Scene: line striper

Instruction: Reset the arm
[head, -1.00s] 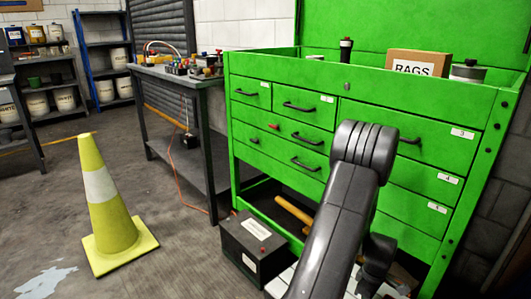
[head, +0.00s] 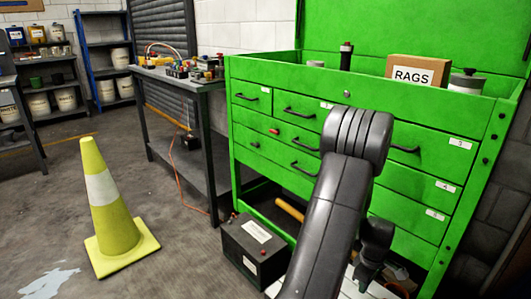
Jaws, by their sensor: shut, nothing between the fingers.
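My arm rises from the bottom of the head view and bends at a thick ribbed black elbow in front of the green tool chest (head: 265,105). The part beyond the elbow folds down behind the upper link and is mostly hidden. My gripper (head: 366,272) shows as a dark, narrow shape pointing down, just right of the upper link, low in front of the chest's lower opening. It looks shut, with nothing seen in it. Its fingertips are small and partly hidden.
A black box (head: 255,248) stands at the chest's lower left. A yellow cone (head: 112,225) stands on the floor at left. A cardboard box marked RAGS (head: 418,70) is on the chest top. A dark workbench (head: 180,78) stands behind. Floor between cone and bench is clear.

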